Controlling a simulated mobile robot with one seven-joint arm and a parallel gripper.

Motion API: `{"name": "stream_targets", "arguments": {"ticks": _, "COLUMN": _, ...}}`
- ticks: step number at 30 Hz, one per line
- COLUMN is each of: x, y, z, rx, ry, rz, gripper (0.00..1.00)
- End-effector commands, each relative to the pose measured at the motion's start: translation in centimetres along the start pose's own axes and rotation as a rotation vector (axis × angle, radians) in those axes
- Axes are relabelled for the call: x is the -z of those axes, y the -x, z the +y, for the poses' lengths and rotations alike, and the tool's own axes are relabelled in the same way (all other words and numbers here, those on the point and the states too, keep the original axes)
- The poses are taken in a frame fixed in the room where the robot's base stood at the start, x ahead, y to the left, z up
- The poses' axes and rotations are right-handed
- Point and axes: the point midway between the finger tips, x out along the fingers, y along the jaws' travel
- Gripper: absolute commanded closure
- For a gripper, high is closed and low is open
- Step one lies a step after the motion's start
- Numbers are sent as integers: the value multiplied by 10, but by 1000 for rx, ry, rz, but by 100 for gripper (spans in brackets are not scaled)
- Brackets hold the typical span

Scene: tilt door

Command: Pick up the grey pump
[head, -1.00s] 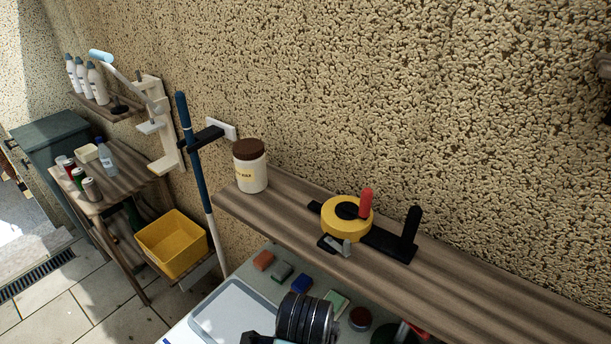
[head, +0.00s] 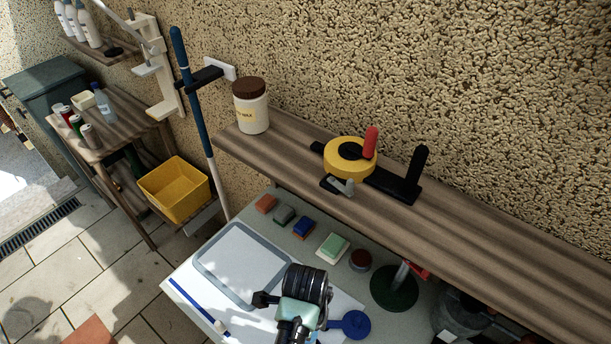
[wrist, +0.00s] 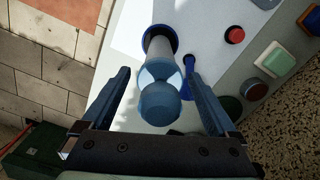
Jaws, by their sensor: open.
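The grey pump (wrist: 160,68) shows in the wrist view as a grey-blue cylinder with a rounded, darker blue end toward the camera and a dark blue ring at its far end. My gripper (wrist: 156,76) is open, with one finger on each side of the pump; gaps show at both sides. In the head view, my arm covers the place where the pump would show, so I cannot make it out there.
A wooden shelf (head: 290,150) overhangs the table's back, carrying a jar (head: 251,108) and a yellow reel (head: 347,160).

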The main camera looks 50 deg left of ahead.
Motion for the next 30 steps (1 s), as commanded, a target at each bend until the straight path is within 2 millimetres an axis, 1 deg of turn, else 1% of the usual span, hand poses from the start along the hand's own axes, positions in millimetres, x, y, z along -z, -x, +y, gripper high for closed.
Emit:
{"name": "stream_targets", "arguments": {"ticks": 1, "x": 0, "y": -4, "z": 1, "rx": -2, "ry": 0, "rz": 0, "gripper": 6}}
{"name": "stream_targets", "arguments": {"ticks": 4, "x": 0, "y": -10, "z": 0, "rx": 0, "ry": 0, "rz": 0, "gripper": 6}}
{"name": "stream_targets", "arguments": {"ticks": 11, "x": 0, "y": -11, "z": 0, "rx": 1, "ry": 0, "rz": 0, "gripper": 6}}
{"name": "stream_targets", "arguments": {"ticks": 12, "x": 0, "y": -11, "z": 0, "rx": 1, "ry": 0, "rz": 0, "gripper": 14}}
{"name": "stream_targets", "arguments": {"ticks": 14, "x": 0, "y": -11, "z": 0, "rx": 1, "ry": 0, "rz": 0, "gripper": 24}}
{"name": "stream_targets", "arguments": {"ticks": 18, "x": 0, "y": -11, "z": 0, "rx": 1, "ry": 0, "rz": 0, "gripper": 50}}
{"name": "stream_targets", "arguments": {"ticks": 20, "x": 0, "y": -11, "z": 0, "rx": 1, "ry": 0, "rz": 0, "gripper": 60}}
{"name": "stream_targets", "arguments": {"ticks": 21, "x": 0, "y": -11, "z": 0, "rx": 1, "ry": 0, "rz": 0, "gripper": 68}}
{"name": "stream_targets", "arguments": {"ticks": 26, "x": 0, "y": -11, "z": 0, "rx": 1, "ry": 0, "rz": 0, "gripper": 96}}
{"name": "stream_targets", "arguments": {"ticks": 27, "x": 0, "y": -11, "z": 0, "rx": 1, "ry": 0, "rz": 0, "gripper": 100}}
{"name": "stream_targets", "arguments": {"ticks": 30, "x": 0, "y": -11, "z": 0, "rx": 1, "ry": 0, "rz": 0, "gripper": 100}}
